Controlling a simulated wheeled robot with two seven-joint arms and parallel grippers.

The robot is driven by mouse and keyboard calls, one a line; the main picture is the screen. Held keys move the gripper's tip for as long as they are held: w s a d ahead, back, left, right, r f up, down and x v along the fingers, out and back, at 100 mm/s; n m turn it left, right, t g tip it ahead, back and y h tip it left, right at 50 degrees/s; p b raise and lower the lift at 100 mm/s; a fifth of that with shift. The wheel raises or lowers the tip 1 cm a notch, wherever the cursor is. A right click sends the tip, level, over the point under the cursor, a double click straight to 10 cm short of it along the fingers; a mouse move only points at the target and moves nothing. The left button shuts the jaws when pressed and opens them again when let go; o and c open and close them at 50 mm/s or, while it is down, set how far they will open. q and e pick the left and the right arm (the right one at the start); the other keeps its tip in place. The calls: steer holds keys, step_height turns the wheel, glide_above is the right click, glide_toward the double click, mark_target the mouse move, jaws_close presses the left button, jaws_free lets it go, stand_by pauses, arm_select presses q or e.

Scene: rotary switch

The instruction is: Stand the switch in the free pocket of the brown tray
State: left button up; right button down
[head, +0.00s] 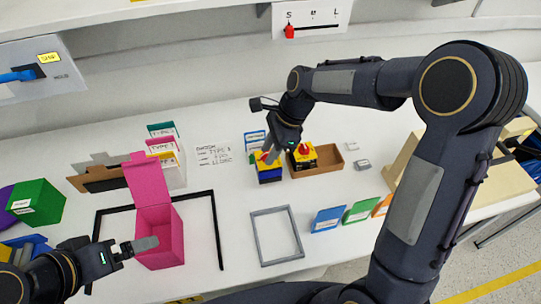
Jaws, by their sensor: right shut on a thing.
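My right gripper (272,155) reaches down from above and is shut on a switch (269,175), a yellow and blue block with a red part on top. The gripper's fingers partly cover it. It is at the left end of the brown tray (329,163); I cannot tell whether it touches the tray or the table. Another yellow and black switch (303,158) with a red knob stands in the tray just to the right. The tray's right part looks empty. My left gripper (146,244) is at the pink box, far from the tray; its opening is unclear.
An open pink box (160,238) stands inside a black frame at left. A grey frame (277,236) lies in front of the tray. Coloured cards (328,219) stand at front right. Small grey pieces (361,164) lie right of the tray, and a blue-white card (255,139) stands behind the held switch.

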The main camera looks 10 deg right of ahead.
steer(key=shift+w+d+f, duration=0.1)
steer(key=shift+w+f, duration=0.2)
steer(key=shift+f, duration=0.15)
steer(key=shift+w+f, duration=0.1)
steer(key=shift+f, duration=1.5)
steer(key=shift+f, duration=0.2)
steer(key=c, duration=1.1)
jaws_free()
